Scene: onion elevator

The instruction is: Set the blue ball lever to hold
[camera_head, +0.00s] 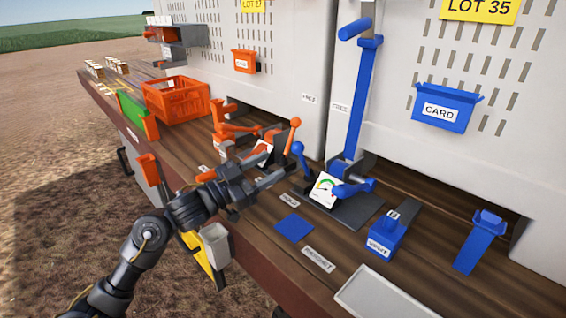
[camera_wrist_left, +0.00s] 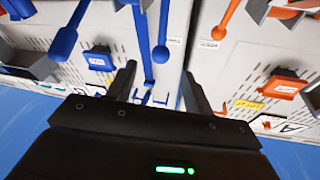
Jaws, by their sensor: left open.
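The blue ball lever (camera_head: 298,149) stands nearly upright at the left side of the blue station, its ball at the top, beside a dial gauge (camera_head: 325,188). My left gripper (camera_head: 285,158) is open, just left of this lever, with its fingers pointing toward it. In the left wrist view, a blue ball on a rod (camera_wrist_left: 160,53) shows between the two open fingers (camera_wrist_left: 160,72), apart from both. I cannot tell how far it is from the fingertips. My right gripper does not show.
An orange ball lever (camera_head: 294,124) stands close behind my left gripper. A tall blue post (camera_head: 361,100) rises behind the gauge. A blue block (camera_head: 387,240), a flat blue square (camera_head: 294,228) and a white tray (camera_head: 375,298) are to the right and front.

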